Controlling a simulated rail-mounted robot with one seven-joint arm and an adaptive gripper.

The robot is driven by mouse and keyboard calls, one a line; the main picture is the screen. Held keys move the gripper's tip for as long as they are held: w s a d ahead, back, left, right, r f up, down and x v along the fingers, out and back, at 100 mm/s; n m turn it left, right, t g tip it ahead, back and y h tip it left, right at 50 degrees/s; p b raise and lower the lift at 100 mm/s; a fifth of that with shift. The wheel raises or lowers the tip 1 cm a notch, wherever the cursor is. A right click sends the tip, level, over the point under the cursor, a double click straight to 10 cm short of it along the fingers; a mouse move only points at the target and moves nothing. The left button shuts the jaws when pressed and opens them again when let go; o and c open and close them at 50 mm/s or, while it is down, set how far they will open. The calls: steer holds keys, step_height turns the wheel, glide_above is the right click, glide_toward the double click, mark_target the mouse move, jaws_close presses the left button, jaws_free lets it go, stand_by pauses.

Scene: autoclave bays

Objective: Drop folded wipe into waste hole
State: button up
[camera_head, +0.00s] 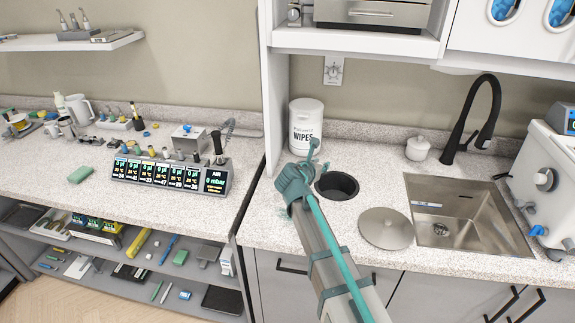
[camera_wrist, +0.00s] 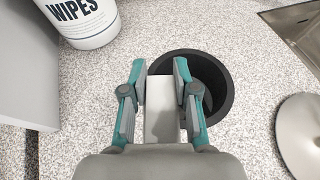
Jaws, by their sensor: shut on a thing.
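My gripper (camera_head: 314,162) is above the counter at the left of the round black waste hole (camera_head: 338,187). In the wrist view my gripper (camera_wrist: 160,72) is shut on the folded wipe (camera_wrist: 163,112), a flat white rectangle between the fingers. The waste hole (camera_wrist: 218,82) shows there with its dark rim, behind and right of the fingers. The right finger overlaps the hole in the picture, and the wipe overlaps its left edge. I cannot tell the height above the counter. In the head view I cannot make out the wipe at the gripper.
A white wipes tub (camera_head: 305,128) stands behind my gripper. A round grey lid (camera_head: 386,228) lies right of the hole, beside the steel sink (camera_head: 455,215) with a black faucet (camera_head: 477,115). A white upright panel (camera_head: 272,90) stands at the left.

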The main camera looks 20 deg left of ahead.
steer(key=w+d+f+m+g+h, duration=0.2)
steer(key=w+d+m+h, duration=0.2)
steer(key=w+d, duration=0.4)
steer(key=f+b, duration=0.1)
steer(key=f, duration=0.1)
steer(key=f+b, duration=0.2)
steer(key=d+f+b, duration=0.1)
steer(key=f+b, duration=0.1)
steer(key=shift+s+d, duration=0.1)
steer(key=shift+s, duration=0.25)
steer(key=o, duration=0.8)
steer(key=shift+s, duration=0.1)
steer(key=shift+h, duration=0.3)
steer(key=v, duration=1.2)
